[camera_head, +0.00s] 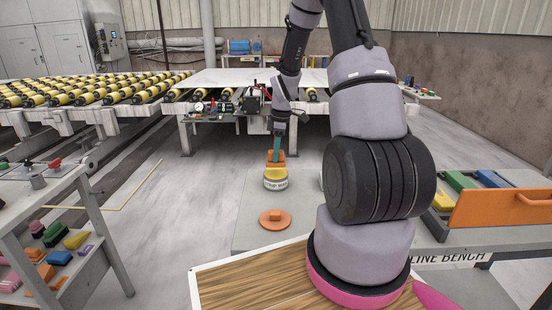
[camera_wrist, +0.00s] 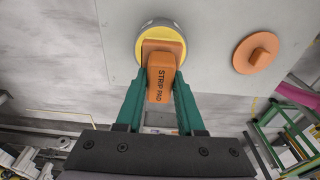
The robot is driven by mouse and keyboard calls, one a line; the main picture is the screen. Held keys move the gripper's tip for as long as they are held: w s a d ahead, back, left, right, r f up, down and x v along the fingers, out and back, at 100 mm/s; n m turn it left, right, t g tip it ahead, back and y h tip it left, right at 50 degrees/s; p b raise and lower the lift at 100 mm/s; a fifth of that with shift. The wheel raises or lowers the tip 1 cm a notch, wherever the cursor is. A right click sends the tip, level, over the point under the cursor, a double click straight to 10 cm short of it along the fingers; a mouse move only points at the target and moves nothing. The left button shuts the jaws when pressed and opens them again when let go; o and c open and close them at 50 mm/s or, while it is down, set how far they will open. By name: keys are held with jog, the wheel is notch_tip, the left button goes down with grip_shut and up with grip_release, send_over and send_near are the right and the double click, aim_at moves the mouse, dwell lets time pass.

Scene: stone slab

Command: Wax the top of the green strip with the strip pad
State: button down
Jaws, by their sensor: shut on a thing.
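My gripper (camera_wrist: 158,95) has green fingers shut on the orange strip pad (camera_wrist: 161,75), whose grip reads "STRIP PAD". In the head view the strip pad (camera_head: 276,157) is upright over the open round tin (camera_head: 276,184), a pale tin with yellow inside. The pad's lower end is at the tin's mouth; I cannot tell how far it presses in. The tin's yellow content (camera_wrist: 148,47) also shows around the pad in the wrist view. A green strip-like piece (camera_head: 460,181) lies at the right of the bench, partly hidden behind an orange panel.
An orange round lid with a knob (camera_head: 275,219) lies on the grey bench in front of the tin. The orange panel (camera_head: 502,207) stands at right, with yellow (camera_head: 443,201) and blue (camera_head: 493,178) pieces near it. A side cart (camera_head: 62,215) with coloured blocks stands at left.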

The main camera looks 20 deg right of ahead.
jog(key=shift+r, duration=2)
jog(key=shift+s, duration=0.1)
